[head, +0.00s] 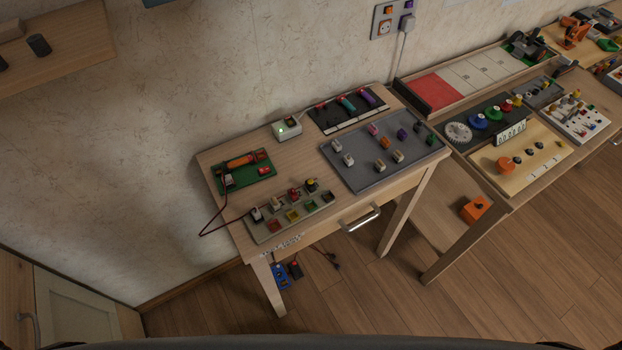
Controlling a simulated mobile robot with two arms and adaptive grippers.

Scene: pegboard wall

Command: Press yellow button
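A grey panel (265,234) lies along the front left edge of the small wooden table. It carries a row of small upright pieces and a row of coloured squares. One upright piece (312,185) looks yellowish with a dark top. An orange-yellow square (310,206) sits in the front row, beside a green square (293,215) and a red square (278,224). These parts are too small to tell which is the yellow button or whether any is pressed. Neither of my grippers is in view.
The wooden table (237,212) also holds a green board (232,184), a grey tray (352,177) of small parts, and a white box (286,129) with a green light. A red cable hangs off its left side. A longer bench (522,192) stands right.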

